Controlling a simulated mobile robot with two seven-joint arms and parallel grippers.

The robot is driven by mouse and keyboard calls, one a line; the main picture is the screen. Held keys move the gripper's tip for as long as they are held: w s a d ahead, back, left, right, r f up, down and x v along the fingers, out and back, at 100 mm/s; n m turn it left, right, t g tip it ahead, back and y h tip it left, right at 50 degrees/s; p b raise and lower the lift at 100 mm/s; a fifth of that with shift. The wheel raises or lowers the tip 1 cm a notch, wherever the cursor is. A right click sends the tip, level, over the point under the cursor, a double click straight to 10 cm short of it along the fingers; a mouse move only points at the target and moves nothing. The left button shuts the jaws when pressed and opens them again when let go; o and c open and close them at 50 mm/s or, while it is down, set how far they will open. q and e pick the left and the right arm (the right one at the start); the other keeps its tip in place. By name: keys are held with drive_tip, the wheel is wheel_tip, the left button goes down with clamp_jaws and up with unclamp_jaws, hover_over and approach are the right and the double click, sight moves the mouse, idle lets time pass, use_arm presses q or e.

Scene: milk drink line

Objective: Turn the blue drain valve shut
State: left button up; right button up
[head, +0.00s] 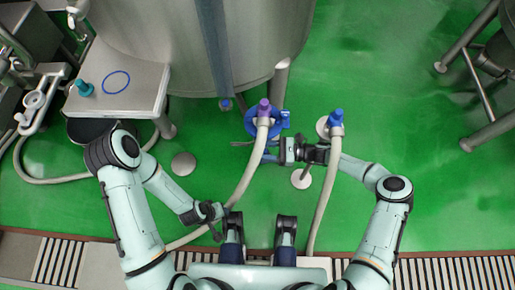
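A blue ring-shaped part (251,127), which looks like the drain valve, is low in front of the steel tank (190,45). A hose (250,170) with a purple end fitting (264,106) passes over it and hides part of it. My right gripper (267,152) reaches in from the right, just below the blue ring, with its fingers near or under the hose. I cannot tell whether it touches the valve or grips anything. My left gripper (218,222) is low at left of centre, away from the valve; its finger opening is too small to judge.
A second hose (324,195) with a blue end fitting (336,118) runs beside my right forearm. A steel table (125,83) with a teal knob (84,88) stands at left. Steel legs (487,135) stand at right. Green floor (430,195) is clear at right.

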drive_tip(key=shift+a, duration=1.15)
drive_tip(key=shift+c, duration=0.3)
